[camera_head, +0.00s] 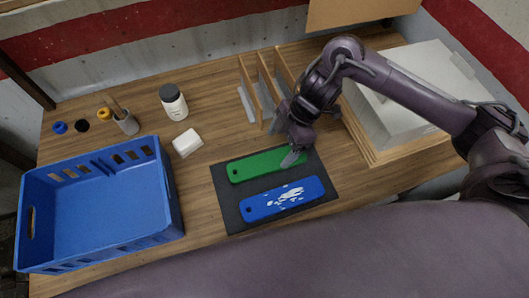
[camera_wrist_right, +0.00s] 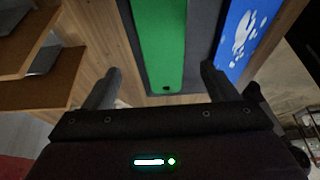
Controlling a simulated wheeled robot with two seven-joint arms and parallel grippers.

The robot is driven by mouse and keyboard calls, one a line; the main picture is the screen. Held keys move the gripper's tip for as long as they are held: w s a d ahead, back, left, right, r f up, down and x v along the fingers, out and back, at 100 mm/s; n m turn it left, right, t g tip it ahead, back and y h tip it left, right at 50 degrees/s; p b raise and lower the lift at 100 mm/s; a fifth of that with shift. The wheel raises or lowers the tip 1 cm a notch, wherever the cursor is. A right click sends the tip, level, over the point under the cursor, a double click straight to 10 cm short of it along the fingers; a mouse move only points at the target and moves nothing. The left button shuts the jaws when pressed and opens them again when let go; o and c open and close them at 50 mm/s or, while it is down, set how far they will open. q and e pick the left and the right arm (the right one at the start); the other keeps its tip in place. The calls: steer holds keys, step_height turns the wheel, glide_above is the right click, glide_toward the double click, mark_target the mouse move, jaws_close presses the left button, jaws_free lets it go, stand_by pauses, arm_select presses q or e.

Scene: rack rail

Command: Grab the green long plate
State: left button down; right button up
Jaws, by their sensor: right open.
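The green long plate (camera_head: 262,165) lies flat on a dark mat (camera_head: 229,207), above a blue long plate with white marks (camera_head: 270,204). My right gripper (camera_head: 291,158) is over the right end of the green plate. In the right wrist view, the green plate (camera_wrist_right: 158,45) runs away between the two open fingers (camera_wrist_right: 155,88), with nothing gripped. The blue plate (camera_wrist_right: 247,35) shows beyond the right finger. I cannot tell whether the fingertips touch the mat. My left gripper is not in view.
A blue crate (camera_head: 165,205) stands at the left. A white block (camera_head: 187,143), a white jar with a dark lid (camera_head: 174,103) and a small cup (camera_head: 127,123) are behind. A wooden rack (camera_head: 264,82) stands close behind my right gripper, with a white box (camera_head: 415,85) at the right.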

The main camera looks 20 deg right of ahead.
mark_target(268, 161)
steer(key=shift+s+a+f, duration=0.15)
steer(key=shift+a+f, duration=0.1)
steer(key=shift+f, duration=0.2)
steer(key=shift+s+a+f+p, duration=0.1)
steer(key=shift+a+f+p, duration=0.1)
steer(key=shift+f+p, duration=0.2)
steer(key=p+x, duration=0.1)
steer(key=x, duration=0.2)
steer(key=shift+a+f, duration=0.15)
steer(key=shift+f, duration=0.1)
steer(key=shift+a+f, duration=0.1)
steer(key=shift+f, duration=0.2)
steer(key=c, duration=0.6)
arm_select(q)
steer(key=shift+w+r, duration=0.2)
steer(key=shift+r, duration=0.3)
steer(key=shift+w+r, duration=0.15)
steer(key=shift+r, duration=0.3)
arm_select(e)
steer(key=c, duration=0.6)
